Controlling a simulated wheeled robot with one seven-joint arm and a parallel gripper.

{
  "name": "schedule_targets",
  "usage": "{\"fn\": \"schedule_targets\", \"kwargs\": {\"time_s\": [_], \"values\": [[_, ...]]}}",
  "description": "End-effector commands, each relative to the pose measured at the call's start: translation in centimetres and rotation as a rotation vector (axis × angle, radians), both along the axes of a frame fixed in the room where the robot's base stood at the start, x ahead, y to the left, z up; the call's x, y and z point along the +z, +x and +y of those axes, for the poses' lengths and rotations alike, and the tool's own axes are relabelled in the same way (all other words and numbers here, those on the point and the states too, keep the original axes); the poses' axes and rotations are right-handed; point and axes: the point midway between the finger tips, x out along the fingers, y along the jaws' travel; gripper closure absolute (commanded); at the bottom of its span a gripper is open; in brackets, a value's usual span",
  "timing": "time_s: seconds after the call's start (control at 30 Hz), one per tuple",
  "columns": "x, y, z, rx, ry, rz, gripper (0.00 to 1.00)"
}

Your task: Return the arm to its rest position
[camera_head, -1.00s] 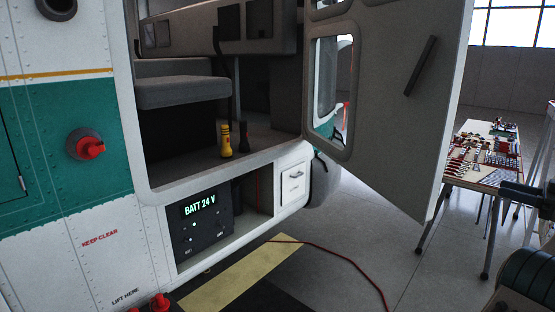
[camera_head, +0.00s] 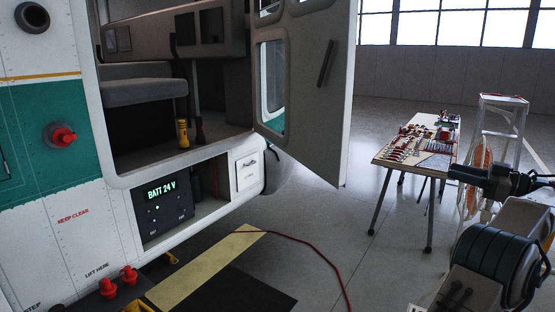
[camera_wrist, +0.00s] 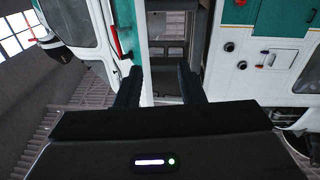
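My gripper (camera_wrist: 160,84) shows in the wrist view with its two dark fingers apart. It is open, and nothing sits between the fingers. The helicopter's side and cabin opening show beyond it at a distance. In the head view, part of my arm (camera_head: 495,262) is at the right edge, bent, with a dark end section pointing left in front of the tool table. The fingers cannot be made out in that view.
The helicopter (camera_head: 75,220) stands left, its door (camera_head: 318,100) swung open. A yellow flashlight (camera_head: 183,133) stands on the cabin floor. A tool table (camera_head: 440,160) and a stepladder (camera_head: 503,100) are at right. A red cable (camera_head: 322,260) crosses the floor. Open floor lies between.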

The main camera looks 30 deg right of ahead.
Motion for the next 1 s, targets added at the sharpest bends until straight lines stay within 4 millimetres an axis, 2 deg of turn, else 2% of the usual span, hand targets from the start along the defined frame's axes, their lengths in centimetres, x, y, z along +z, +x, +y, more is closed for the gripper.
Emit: {"fn": "schedule_targets", "kwargs": {"time_s": [0.03,0.37,0.57,0.7,0.8,0.9,1.0], "values": [[0.7,1.2,0.3,-0.012,-0.008,-0.021,0.65],[6.0,7.7,1.4,-0.170,-0.070,-0.175,0.65],[10.5,13.5,3.8,-0.326,-0.087,-0.289,0.65],[13.8,17.9,6.9,-0.491,-0.068,-0.351,0.65],[14.9,20.2,9.5,-0.610,-0.037,-0.349,0.65],[14.9,21.8,12.5,-0.715,0.002,-0.304,0.65],[13.6,22.8,16.1,-0.801,0.040,-0.220,0.65]]}}
